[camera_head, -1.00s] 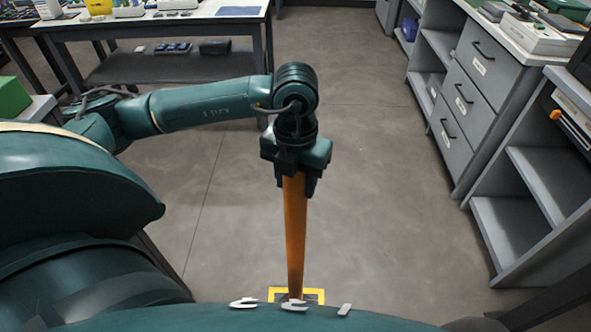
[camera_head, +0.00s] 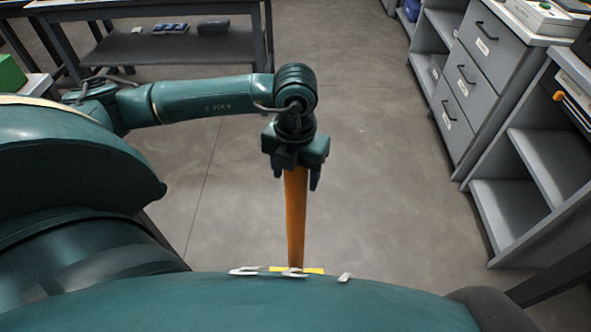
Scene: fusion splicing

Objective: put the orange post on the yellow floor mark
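My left gripper (camera_head: 297,176) is in the middle of the head view, pointing down at the top of the orange post (camera_head: 296,220). Its fingers are on either side of the post's upper end, and the right-hand finger looks slightly apart from it, so the gripper appears open. The post stands close to upright. Its foot is hidden behind the edge of my own body. The yellow floor mark (camera_head: 314,270) shows only as a thin strip beside the post's lower end. Whether the foot touches the floor cannot be seen. My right gripper is not in view.
A table with a dark lower shelf (camera_head: 170,46) stands at the top left. A grey drawer cabinet (camera_head: 467,95) and open shelves (camera_head: 510,215) line the right side. A green box (camera_head: 11,73) is at the left edge. The floor around the post is clear.

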